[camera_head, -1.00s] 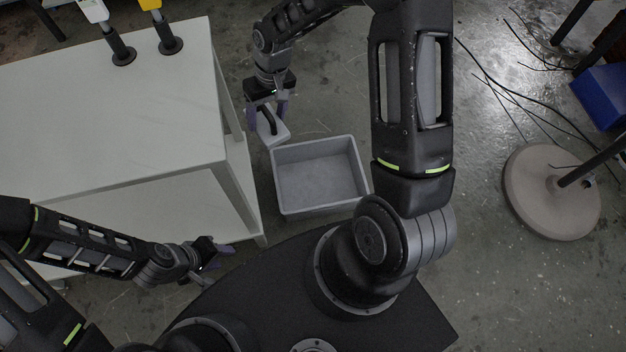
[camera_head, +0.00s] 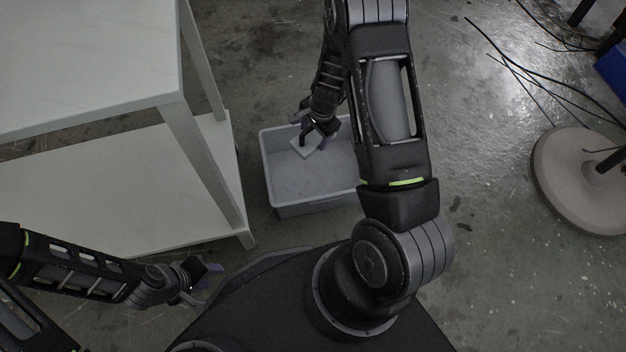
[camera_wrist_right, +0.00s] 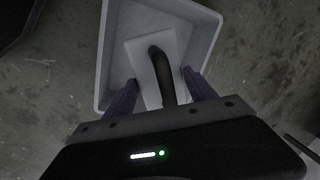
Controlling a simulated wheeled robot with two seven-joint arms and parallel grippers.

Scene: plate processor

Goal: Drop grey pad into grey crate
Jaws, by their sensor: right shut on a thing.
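The grey crate (camera_head: 285,205) stands on the floor, right of the white table. My right gripper (camera_head: 311,137) is over the back part of the crate and shut on the grey pad (camera_head: 301,150). In the right wrist view the pad (camera_wrist_right: 142,57) is a pale flat plate with a dark handle (camera_wrist_right: 161,72) between my right gripper's fingers (camera_wrist_right: 158,88). The crate's walls (camera_wrist_right: 104,50) surround it in that view. I cannot tell whether the pad touches the crate floor. My left gripper (camera_head: 203,281) is empty, with its fingers apart, in front of the table's lower shelf.
The white two-level table (camera_head: 90,60) fills the left, and its leg (camera_head: 205,165) stands close to the crate. A round grey stand base (camera_head: 575,185) and black cables (camera_head: 510,65) lie at the right. Floor behind the crate is clear.

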